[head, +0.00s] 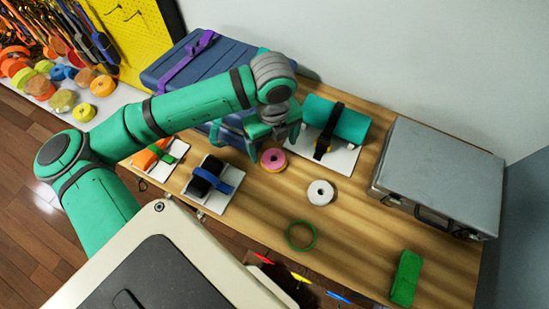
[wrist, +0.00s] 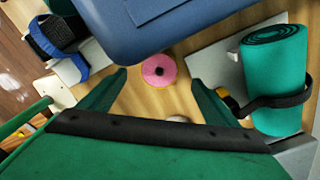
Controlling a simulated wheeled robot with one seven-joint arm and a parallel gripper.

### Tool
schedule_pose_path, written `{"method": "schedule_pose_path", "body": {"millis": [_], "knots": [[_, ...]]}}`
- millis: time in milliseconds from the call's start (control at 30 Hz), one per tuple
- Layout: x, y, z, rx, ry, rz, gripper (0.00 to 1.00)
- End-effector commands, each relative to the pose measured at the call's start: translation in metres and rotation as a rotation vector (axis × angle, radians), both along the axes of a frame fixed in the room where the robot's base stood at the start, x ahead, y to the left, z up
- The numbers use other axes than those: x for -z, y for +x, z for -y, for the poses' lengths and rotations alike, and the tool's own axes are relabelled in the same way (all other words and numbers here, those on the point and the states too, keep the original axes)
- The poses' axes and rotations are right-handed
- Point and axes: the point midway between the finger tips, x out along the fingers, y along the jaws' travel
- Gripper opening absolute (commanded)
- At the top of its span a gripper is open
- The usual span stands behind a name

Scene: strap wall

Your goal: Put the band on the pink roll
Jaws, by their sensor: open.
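The pink roll (head: 273,160) lies flat on the wooden table, just below my gripper in the head view. The wrist view shows the pink roll (wrist: 159,70) between and beyond my fingertips. My gripper (head: 274,140) is open, and the wrist view shows nothing held between its fingers (wrist: 159,79). A green ring-shaped band (head: 289,243) lies flat on the table nearer the front, apart from the pink roll and from my gripper.
A white roll (head: 311,192) lies between the pink roll and the green band. A strapped teal roll (head: 349,125) on a white board, a blue suitcase (head: 170,65) and a silver case (head: 440,170) stand around. A green block (head: 405,278) is front right.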

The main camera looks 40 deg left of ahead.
Motion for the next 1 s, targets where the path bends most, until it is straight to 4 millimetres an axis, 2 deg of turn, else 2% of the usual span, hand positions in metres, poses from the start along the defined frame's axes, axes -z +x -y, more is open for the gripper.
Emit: {"method": "schedule_pose_path", "body": {"millis": [167, 500, 900, 933, 1000], "knots": [[0.006, 0.0, 0.0, 0.0, -0.001, -0.001, 0.83], [0.048, 0.0, 0.006, 0.008, -0.001, 0.0, 0.83], [0.052, -0.001, 0.004, 0.003, 0.0, 0.0, 0.83], [0.052, -0.001, 0.004, 0.003, 0.0, 0.0, 0.81], [0.052, -0.001, 0.004, 0.003, 0.0, 0.0, 0.64]]}}
